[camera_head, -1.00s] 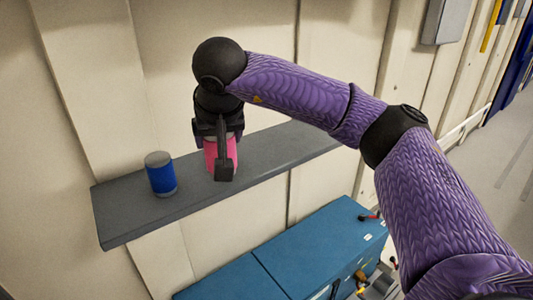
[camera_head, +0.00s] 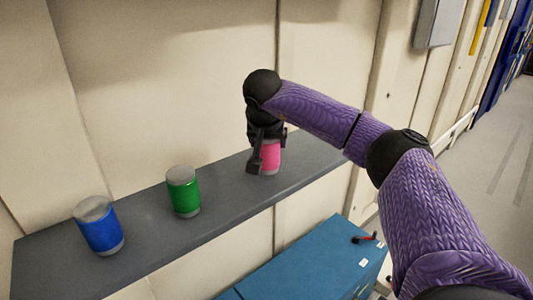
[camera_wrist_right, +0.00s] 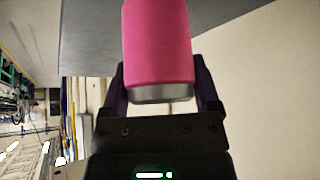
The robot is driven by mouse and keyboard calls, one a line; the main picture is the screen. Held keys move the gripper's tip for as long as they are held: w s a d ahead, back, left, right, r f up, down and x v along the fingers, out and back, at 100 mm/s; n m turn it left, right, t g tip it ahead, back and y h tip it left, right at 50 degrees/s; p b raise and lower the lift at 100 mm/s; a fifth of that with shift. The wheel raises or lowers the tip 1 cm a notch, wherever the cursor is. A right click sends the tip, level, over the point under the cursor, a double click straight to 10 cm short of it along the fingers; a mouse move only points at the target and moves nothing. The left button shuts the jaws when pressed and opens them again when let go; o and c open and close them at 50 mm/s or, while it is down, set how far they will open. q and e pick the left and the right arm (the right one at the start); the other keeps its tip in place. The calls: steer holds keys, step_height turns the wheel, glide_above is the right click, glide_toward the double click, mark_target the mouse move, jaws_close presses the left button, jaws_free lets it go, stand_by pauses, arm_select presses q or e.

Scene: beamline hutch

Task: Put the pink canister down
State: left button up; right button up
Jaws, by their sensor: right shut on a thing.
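The pink canister (camera_head: 270,156) is at the right part of a grey wall shelf (camera_head: 225,207) in the head view. My right gripper (camera_head: 262,160) is shut around it from above. In the right wrist view the pink canister (camera_wrist_right: 158,45) with its silver end sits between the two fingers of my right gripper (camera_wrist_right: 163,85). The canister looks upright at the shelf surface; I cannot tell if its base touches the shelf. My left gripper is not in view.
A green canister (camera_head: 184,192) and a blue canister (camera_head: 99,227) stand on the shelf to the left. The shelf between the green and pink canisters is clear. A blue cabinet (camera_head: 310,262) stands below. The wall is close behind.

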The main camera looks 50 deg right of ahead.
steer(key=shift+f, duration=0.95)
steer(key=shift+r, duration=0.1)
steer(key=o, duration=1.3)
steer(key=shift+o, duration=0.2)
steer(key=p+v, duration=0.2)
steer(key=v, duration=1)
steer(key=shift+p, duration=0.35)
